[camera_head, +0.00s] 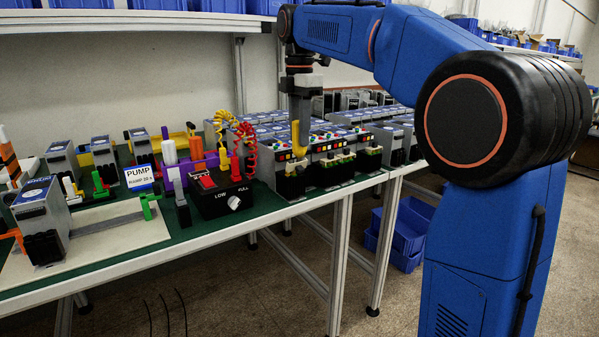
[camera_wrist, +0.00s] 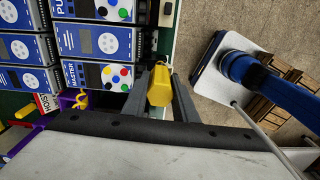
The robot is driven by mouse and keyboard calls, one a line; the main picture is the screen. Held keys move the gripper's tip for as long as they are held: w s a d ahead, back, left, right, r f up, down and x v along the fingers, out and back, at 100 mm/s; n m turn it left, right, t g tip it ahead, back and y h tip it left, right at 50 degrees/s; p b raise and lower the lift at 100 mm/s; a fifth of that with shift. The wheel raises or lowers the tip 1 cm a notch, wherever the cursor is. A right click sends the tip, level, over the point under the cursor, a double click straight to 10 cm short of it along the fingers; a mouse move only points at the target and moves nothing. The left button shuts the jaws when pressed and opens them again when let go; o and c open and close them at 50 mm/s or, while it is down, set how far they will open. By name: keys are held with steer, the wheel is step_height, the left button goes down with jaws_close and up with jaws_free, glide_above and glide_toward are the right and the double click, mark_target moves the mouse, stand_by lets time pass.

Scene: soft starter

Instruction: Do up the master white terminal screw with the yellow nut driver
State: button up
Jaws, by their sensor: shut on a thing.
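My gripper (camera_head: 299,118) is shut on the yellow nut driver (camera_head: 297,141), which points down at the front of the left unit in the row of soft starters. The nut driver (camera_wrist: 159,87) also shows between my two fingers (camera_wrist: 160,100) in the wrist view. The master soft starter (camera_wrist: 88,74), with its MASTER label and coloured buttons, is left of the nut driver there. In the head view its black terminal block (camera_head: 287,182) is below the driver. The white terminal screw and the driver's tip are hidden, so I cannot tell whether they touch.
The black LOW/FULL control box (camera_head: 222,197) with a red switch stands close on the left, with coiled red and yellow leads (camera_head: 248,140) behind it. More soft starters (camera_head: 366,157) stand on the right. The table's front edge (camera_head: 300,207) is near.

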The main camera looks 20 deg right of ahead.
steer(key=n, duration=0.3)
steer(key=shift+n, duration=0.9)
steer(key=n, duration=0.2)
steer(key=shift+n, duration=1.5)
steer(key=n, duration=0.4)
steer(key=shift+n, duration=0.4)
steer(key=shift+r, duration=0.25)
steer(key=shift+r, duration=0.35)
